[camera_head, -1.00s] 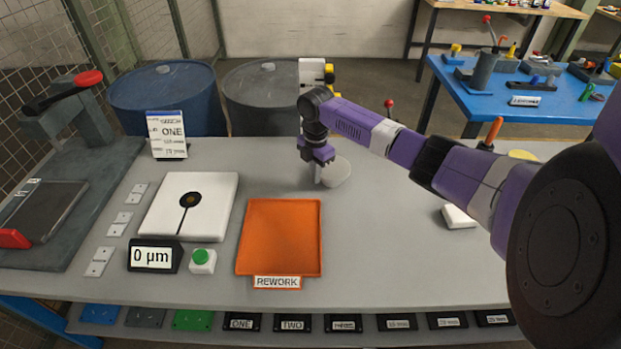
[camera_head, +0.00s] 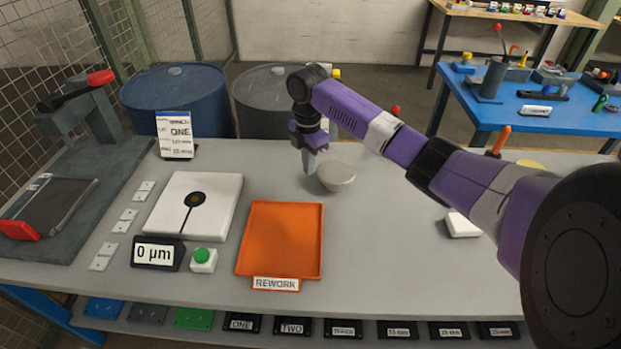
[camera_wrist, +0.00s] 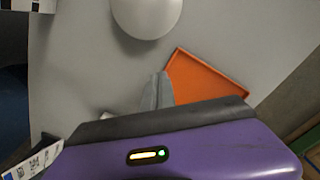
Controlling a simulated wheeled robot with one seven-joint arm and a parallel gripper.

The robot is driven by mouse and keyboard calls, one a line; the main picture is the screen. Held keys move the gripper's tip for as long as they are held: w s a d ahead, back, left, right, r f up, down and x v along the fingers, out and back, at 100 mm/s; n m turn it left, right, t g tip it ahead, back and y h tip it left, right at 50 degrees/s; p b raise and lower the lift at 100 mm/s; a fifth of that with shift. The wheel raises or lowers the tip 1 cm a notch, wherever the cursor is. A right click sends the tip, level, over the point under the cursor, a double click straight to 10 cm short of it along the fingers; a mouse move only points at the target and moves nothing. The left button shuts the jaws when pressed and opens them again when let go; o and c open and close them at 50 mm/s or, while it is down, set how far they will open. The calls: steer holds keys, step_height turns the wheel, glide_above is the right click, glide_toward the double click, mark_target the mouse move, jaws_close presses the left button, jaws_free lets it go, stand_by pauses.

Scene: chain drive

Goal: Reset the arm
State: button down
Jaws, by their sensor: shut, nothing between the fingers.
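My purple arm reaches in from the right in the head view. My gripper (camera_head: 308,168) points down above the grey bench (camera_head: 400,240), shut and empty, close to the left side of a white bowl (camera_head: 338,177). In the wrist view the shut grey fingers of my gripper (camera_wrist: 159,82) show, with the bowl (camera_wrist: 147,14) at the top of the picture. I cannot tell whether the fingers touch the bench.
An orange REWORK tray (camera_head: 281,240) lies in front of my gripper. A white block (camera_head: 461,225) lies right.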

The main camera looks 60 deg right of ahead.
steer(key=shift+r, duration=1.1)
